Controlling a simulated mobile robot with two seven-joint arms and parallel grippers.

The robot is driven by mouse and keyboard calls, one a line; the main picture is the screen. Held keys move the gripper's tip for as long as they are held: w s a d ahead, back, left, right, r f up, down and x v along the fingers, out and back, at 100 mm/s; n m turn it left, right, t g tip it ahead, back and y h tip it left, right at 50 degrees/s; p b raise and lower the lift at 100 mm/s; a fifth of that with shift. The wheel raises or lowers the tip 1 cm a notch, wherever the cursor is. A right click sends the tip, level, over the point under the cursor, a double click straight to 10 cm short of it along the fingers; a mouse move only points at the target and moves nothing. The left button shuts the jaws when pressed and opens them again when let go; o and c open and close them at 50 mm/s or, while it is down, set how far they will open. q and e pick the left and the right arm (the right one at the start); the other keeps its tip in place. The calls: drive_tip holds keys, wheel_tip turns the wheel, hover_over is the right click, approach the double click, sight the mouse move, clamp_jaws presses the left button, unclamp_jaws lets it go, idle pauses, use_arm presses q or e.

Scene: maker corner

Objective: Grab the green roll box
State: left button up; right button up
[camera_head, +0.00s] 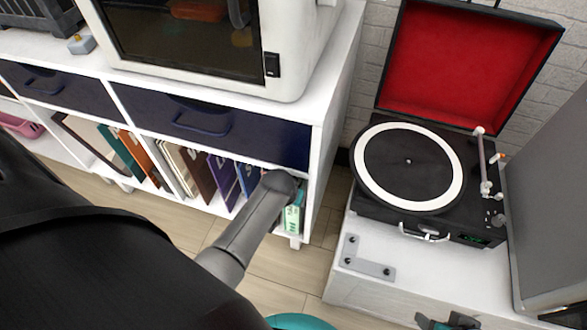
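The green roll box (292,219), pale green with a white label and a teal top, stands upright at the right end of the low shelf's open compartment. My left arm (245,232) comes in from the left, and its grey end reaches the front of that compartment. This end overlaps the box's upper left side in the picture; I cannot tell whether they touch. No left fingertips can be made out, so its opening is unclear.
Several books or folders (222,178) stand left of the box, below a dark blue drawer (215,128). The white shelf's side panel (318,170) is close on the right. An open record player (408,165) and a metal bracket (366,262) are on a white cabinet (345,285).

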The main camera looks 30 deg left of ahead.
use_arm(q)
clamp_jaws()
drive_tip(key=shift+r, duration=0.1)
idle(0.4)
